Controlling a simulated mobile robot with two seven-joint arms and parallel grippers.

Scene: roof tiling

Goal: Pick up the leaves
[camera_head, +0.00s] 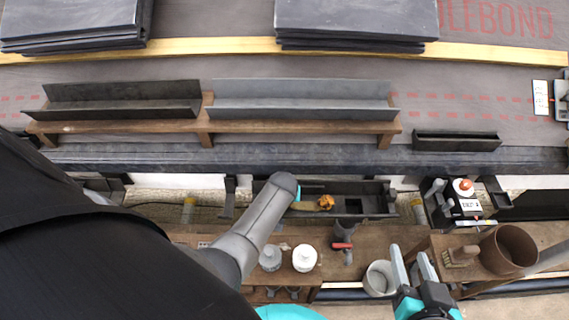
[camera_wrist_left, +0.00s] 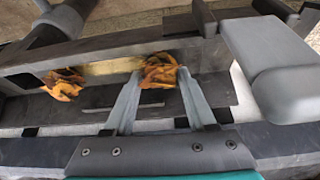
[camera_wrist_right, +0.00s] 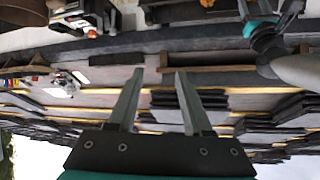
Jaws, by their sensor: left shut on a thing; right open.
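My left gripper (camera_wrist_left: 158,82) is shut on a clump of orange-brown leaves (camera_wrist_left: 160,71), held between its fingertips at the gutter. A second leaf clump (camera_wrist_left: 63,84) lies to the left in the left wrist view, on the dark gutter (camera_wrist_left: 200,98). In the head view one orange leaf clump (camera_head: 326,202) shows in the gutter trough (camera_head: 370,188); my left arm hides most of the left gripper and the trough's left part. My right gripper (camera_head: 411,257) is open and empty, low at the right, away from the leaves.
Below the gutter, a wooden shelf holds a white-lidded jar (camera_head: 305,258), a grey jar (camera_head: 270,258) and a red-handled tool (camera_head: 342,246). A metal bucket (camera_head: 379,278) and a brown pot (camera_head: 508,250) stand right.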

